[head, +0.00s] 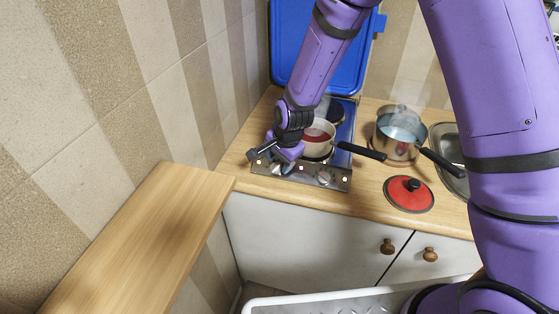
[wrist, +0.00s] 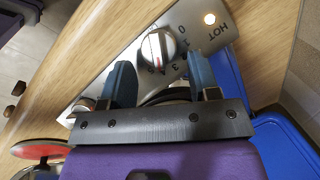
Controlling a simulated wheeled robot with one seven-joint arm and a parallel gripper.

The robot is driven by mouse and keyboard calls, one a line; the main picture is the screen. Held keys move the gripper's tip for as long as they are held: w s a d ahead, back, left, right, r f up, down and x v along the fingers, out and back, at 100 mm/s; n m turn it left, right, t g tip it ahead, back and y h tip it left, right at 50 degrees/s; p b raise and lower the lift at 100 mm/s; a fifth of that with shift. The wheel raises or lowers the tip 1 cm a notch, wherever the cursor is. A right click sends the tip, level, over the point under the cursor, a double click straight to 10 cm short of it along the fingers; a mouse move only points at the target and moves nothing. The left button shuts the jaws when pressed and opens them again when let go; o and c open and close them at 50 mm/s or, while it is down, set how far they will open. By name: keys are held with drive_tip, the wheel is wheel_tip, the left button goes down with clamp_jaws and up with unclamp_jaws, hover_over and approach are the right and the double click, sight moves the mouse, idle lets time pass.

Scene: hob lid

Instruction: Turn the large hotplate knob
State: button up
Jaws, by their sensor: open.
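The hob's steel control panel (head: 300,173) runs along the counter front, with a left knob (head: 277,168) and a right knob (head: 326,177). My gripper (head: 272,153) is over the left end of the panel. In the wrist view my gripper (wrist: 160,72) is open, its two blue fingers apart. A round silver knob (wrist: 158,47) with a red pointer mark lies between and just beyond the fingertips; I cannot tell whether they touch it. Numbers are printed around it, and a lit lamp marked HOT (wrist: 209,19) is beside it. The other knob (wrist: 84,104) is partly hidden by a finger.
A pot with red contents (head: 318,140) stands on the hob, its black handle pointing right. A steaming pot (head: 398,133) and a red lid (head: 408,195) are on the counter. The blue hob lid (head: 283,45) stands raised behind. A tiled wall (head: 195,85) is at left.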

drive_tip(key=shift+f, duration=0.3)
drive_tip(key=shift+c, duration=0.5)
drive_tip(key=c, duration=0.8)
drive_tip(key=shift+o, duration=0.2)
drive_tip(key=shift+w+a, duration=0.1)
